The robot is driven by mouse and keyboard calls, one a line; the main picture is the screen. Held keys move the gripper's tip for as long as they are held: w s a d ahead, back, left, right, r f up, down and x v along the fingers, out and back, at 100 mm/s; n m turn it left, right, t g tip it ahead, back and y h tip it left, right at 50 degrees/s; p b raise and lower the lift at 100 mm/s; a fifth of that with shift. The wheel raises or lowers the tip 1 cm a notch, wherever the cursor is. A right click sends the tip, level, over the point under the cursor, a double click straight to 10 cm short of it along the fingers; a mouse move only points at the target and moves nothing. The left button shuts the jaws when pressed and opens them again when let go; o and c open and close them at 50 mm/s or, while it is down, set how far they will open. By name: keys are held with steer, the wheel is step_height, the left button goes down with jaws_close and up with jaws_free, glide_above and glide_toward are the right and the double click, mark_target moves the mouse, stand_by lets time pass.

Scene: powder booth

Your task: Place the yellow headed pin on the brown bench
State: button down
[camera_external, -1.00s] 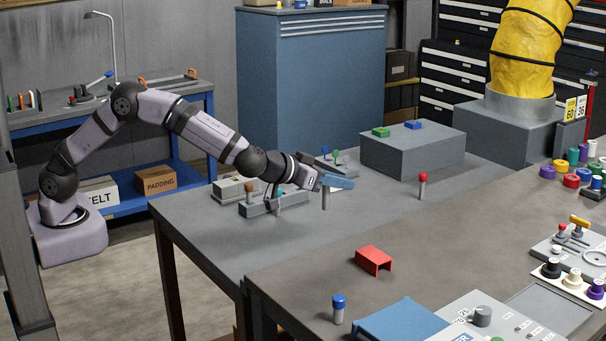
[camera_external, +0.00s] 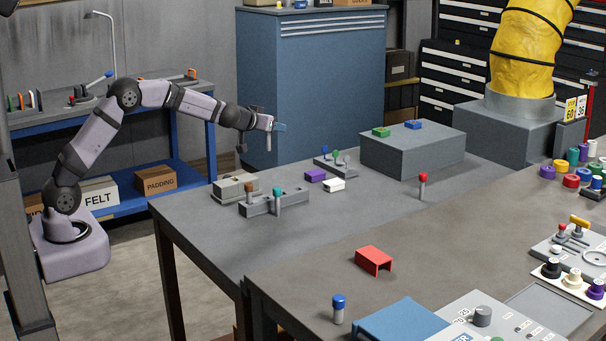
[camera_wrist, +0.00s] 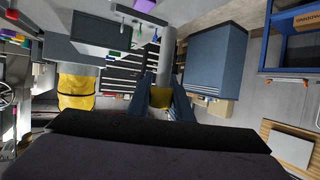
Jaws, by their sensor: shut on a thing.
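The yellow head sits between the fingers and the grey shaft extends upward in that view. In the external view the head is hidden and only a short grey shaft shows below the fingers. The bench with the brownish-grey top (camera_external: 440,235) fills the right foreground.
The foreground bench carries a red bracket (camera_external: 373,260) and a blue-headed pin (camera_external: 338,308), with bare top between.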

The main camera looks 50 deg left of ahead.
steer(key=a, duration=0.4)
steer(key=d+f+m+t+h, duration=0.1)
steer(key=d+f+m+h, duration=0.2)
steer(key=d, duration=0.3)
steer(key=shift+d+f+m+h, duration=0.35)
steer(key=shift+f+h, duration=0.15)
steer(key=shift+f, duration=0.25)
steer(key=shift+f, duration=0.1)
stand_by(0.4)
steer(key=shift+f, duration=4.95)
